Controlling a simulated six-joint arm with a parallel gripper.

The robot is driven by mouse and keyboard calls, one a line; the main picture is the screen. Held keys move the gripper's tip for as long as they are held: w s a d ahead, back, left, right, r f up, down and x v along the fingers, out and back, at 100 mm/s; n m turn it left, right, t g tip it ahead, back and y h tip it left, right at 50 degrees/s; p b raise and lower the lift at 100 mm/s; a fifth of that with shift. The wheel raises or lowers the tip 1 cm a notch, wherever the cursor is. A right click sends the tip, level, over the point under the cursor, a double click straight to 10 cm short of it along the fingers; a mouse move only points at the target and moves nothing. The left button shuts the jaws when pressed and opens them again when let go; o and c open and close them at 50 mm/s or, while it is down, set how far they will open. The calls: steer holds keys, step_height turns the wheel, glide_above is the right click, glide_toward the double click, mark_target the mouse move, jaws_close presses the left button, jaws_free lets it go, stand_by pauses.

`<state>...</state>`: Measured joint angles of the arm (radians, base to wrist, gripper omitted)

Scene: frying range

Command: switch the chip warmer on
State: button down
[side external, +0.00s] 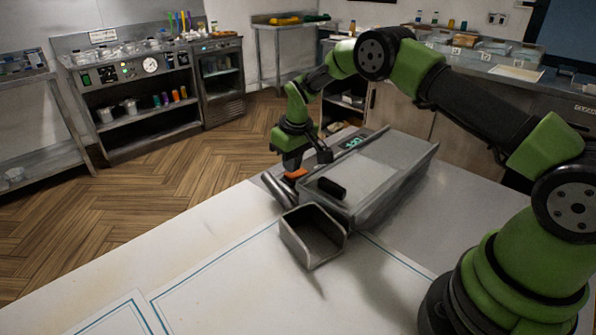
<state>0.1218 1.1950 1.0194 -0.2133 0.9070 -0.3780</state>
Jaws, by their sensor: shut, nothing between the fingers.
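A low metal unit, which looks like the chip warmer (385,165), lies on the white worktop. It has a lit green display (353,142) near its back left corner. My gripper (291,176) points down at the unit's left end. It is shut, with nothing seen held in it. An orange part (297,174) shows right at the fingertips. I cannot tell whether it is a switch or part of the gripper, or whether the fingers touch anything. The switch's position cannot be made out.
An open metal scoop (313,238) stands in front of the unit. A black handle-like piece (331,188) shows just behind it. A short silver cylinder (277,190) lies left of it. The front worktop (225,290), marked with blue lines, is clear.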

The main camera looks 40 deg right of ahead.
steer(key=shift+f, duration=0.7)
stand_by(0.3)
steer(key=shift+r, duration=3.5)
steer(key=shift+r, duration=0.3)
steer(key=s+a+r+m+t, duration=0.1)
steer(key=s+a+r, duration=0.1)
steer(key=s+r, duration=0.55)
steer(key=s+a+r+m+t, duration=0.1)
steer(key=s+a+r+t, duration=0.3)
steer(key=r, duration=0.7)
steer(key=s+a+m+y, duration=0.2)
steer(key=s, duration=1.7)
steer(key=shift+r, duration=0.4)
